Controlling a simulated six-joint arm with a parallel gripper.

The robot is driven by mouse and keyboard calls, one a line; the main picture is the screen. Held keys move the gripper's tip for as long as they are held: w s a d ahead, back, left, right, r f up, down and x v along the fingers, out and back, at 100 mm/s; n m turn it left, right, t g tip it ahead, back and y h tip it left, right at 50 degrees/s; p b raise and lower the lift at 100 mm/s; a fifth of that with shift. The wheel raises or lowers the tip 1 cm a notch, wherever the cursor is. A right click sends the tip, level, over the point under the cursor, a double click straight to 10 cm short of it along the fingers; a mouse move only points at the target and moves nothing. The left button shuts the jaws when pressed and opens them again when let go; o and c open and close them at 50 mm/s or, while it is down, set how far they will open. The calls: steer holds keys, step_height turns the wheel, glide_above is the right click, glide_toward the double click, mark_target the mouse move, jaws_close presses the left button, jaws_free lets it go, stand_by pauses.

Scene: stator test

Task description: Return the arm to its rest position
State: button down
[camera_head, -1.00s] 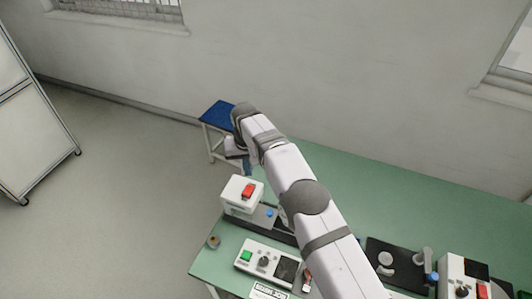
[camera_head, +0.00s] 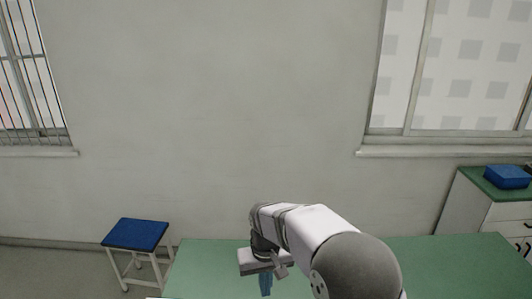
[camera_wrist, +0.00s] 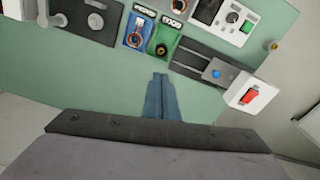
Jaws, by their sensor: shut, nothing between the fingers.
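My gripper (camera_head: 266,284) hangs at the end of my white and grey arm, above the green table (camera_head: 205,268) in the head view. In the wrist view its blue fingers (camera_wrist: 161,98) lie together with nothing between them, over a bare part of the green table (camera_wrist: 90,75). The fingers are apart from the devices on the table.
The wrist view shows a white unit with a red switch (camera_wrist: 250,95), a blue bin (camera_wrist: 139,30), a green bin (camera_wrist: 163,37) and a control box (camera_wrist: 228,18). A blue stool (camera_head: 136,234) stands left of the table. A cabinet with a blue box (camera_head: 508,176) stands at right.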

steer(key=s+d+f+m+b, duration=0.1)
steer(key=s+d+f, duration=0.1)
steer(key=s+d, duration=0.5)
steer(key=s+d+f+m+b, duration=0.1)
steer(key=s+d+f+b, duration=0.1)
steer(key=s+d, duration=0.6)
steer(key=s+f, duration=0.1)
steer(key=s, duration=0.5)
steer(key=shift+f+m+g, duration=0.2)
steer(key=shift+m+g, duration=0.1)
steer(key=shift+g, duration=0.1)
steer(key=shift+s, duration=0.1)
